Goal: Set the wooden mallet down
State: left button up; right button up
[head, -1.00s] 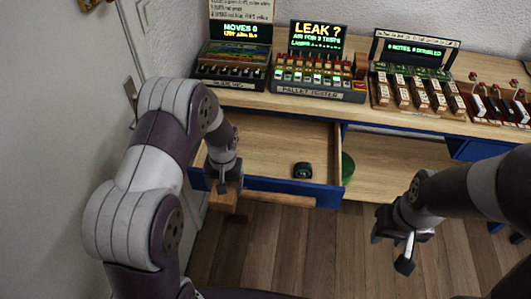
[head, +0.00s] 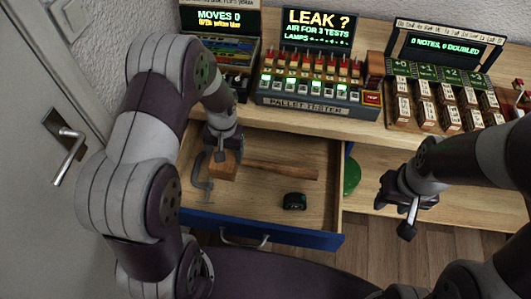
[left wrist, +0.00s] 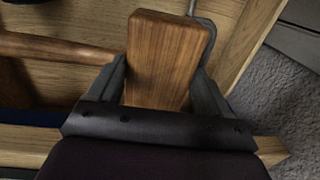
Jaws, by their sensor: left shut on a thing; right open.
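The wooden mallet (head: 223,166) is in or just above the open drawer (head: 270,206), its handle (head: 280,170) pointing right across it. My left gripper (head: 218,152) is shut on the mallet's head from above. In the left wrist view the brown block head (left wrist: 162,62) sits between both fingers (left wrist: 160,90), and the handle (left wrist: 60,48) runs off to the left. I cannot tell whether the mallet touches the drawer floor. My right gripper (head: 398,215) is open and empty, right of the drawer.
A grey clamp (head: 199,178) lies in the drawer left of the mallet, and a small dark green object (head: 294,201) lies near its front right. The pallet tester (head: 318,92) and other consoles stand on the desk behind. A green round thing (head: 351,176) is on the shelf right of the drawer.

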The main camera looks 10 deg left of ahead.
pick_arm(q)
jog(key=shift+w+f, duration=0.15)
jog(key=shift+f, duration=0.55)
notch_tip(320, 180, down, 9)
jog(key=shift+f+b, duration=0.15)
jog(key=shift+b, duration=0.3)
jog(key=shift+f, duration=0.1)
